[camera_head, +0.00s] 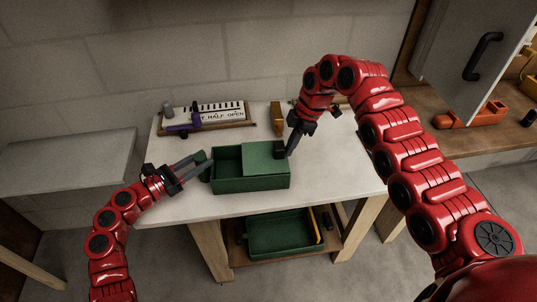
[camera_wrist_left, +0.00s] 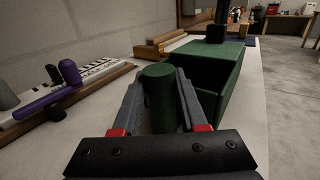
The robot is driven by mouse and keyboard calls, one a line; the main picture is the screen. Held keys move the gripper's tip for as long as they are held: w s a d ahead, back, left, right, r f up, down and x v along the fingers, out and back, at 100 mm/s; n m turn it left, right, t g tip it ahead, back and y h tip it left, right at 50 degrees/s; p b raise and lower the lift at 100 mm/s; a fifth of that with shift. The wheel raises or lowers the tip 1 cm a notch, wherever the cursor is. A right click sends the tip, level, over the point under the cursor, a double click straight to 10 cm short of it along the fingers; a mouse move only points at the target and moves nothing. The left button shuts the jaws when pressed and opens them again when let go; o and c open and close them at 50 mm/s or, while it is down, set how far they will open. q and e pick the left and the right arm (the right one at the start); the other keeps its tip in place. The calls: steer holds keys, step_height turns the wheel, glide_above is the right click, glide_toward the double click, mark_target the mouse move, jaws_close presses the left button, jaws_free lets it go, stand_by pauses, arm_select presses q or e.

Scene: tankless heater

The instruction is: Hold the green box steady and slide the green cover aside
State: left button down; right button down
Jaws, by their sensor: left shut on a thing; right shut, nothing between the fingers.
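The green box (camera_head: 250,184) stands on the white table, its left part open at the top. The flat green cover (camera_head: 264,158) lies over its right part; it also shows in the left wrist view (camera_wrist_left: 206,49). My left gripper (camera_head: 205,163) is shut on the round green handle (camera_wrist_left: 158,98) at the box's left end, with one finger on each side in the left wrist view. My right gripper (camera_head: 286,150) is shut and empty, pointing down at the cover's right edge. Whether its tips touch the cover I cannot tell.
Behind the box lies a wooden board with a printed label (camera_head: 222,112) and a purple tool (camera_head: 184,128). A wooden block (camera_head: 277,117) stands at the back. A green bin (camera_head: 283,234) sits on the shelf below. The table (camera_head: 342,172) right of the box is clear.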

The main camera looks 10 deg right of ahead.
mark_target(265, 156)
steer(key=shift+w+a, duration=0.2)
steer(key=shift+a, duration=3.95)
steer(key=shift+d, duration=0.1)
steer(key=shift+d, duration=0.5)
steer(key=shift+d+r, duration=0.1)
steer(key=shift+r, duration=3.4)
steer(key=shift+d+f, duration=0.15)
steer(key=shift+f, duration=1.6)
steer(key=shift+d+f, duration=0.15)
steer(key=shift+f, duration=1.6)
